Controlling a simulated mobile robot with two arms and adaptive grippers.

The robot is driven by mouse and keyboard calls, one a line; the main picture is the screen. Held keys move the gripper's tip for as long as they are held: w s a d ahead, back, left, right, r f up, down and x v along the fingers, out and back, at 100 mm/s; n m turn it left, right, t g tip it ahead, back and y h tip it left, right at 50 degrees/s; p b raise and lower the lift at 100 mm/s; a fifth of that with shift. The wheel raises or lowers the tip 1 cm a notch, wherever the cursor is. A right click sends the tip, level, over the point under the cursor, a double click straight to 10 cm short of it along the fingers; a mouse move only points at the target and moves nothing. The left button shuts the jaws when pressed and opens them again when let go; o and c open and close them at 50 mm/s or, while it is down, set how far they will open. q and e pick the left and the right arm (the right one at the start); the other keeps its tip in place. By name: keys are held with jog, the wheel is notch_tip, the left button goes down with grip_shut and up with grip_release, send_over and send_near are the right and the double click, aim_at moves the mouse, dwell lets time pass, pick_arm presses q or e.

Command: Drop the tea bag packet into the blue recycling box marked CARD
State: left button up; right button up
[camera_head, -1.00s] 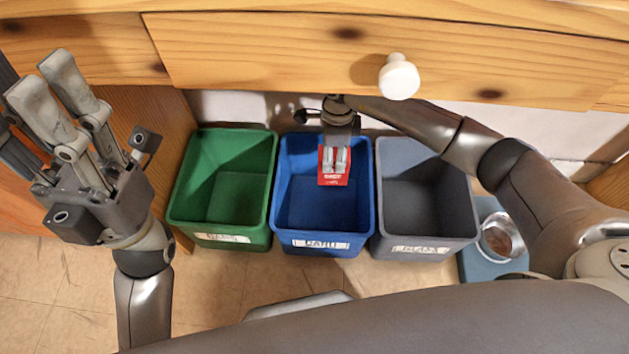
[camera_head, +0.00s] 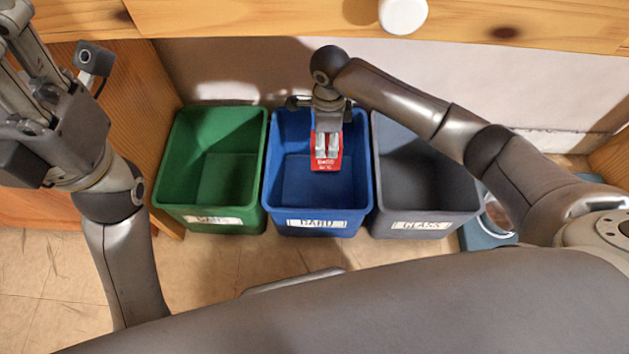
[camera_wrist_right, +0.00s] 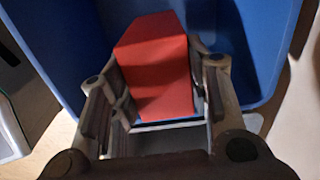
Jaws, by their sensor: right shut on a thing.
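The red tea bag packet (camera_head: 326,166) is between the fingers of my right gripper (camera_head: 327,147). The gripper is shut on it, pointing down over the blue box marked CARD (camera_head: 316,224). In the right wrist view the red packet (camera_wrist_right: 158,65) sits between the fingers, with the blue box wall (camera_wrist_right: 85,35) around it. The packet appears within the box's opening; its exact height against the rim is hard to tell. My left gripper (camera_head: 22,60) is at the left edge, away from the boxes, its fingertips partly cut off.
A green box (camera_head: 212,222) stands left of the blue box and a grey box marked GLASS (camera_head: 420,226) stands right. A blue-grey container (camera_head: 485,240) is partly hidden beyond it. A wooden drawer front with a white knob (camera_head: 403,14) overhangs above. Tiled floor lies in front.

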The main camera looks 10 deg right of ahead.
jog(key=o, duration=1)
jog(key=shift+c, duration=0.2)
notch_tip(320, 180, up, 12)
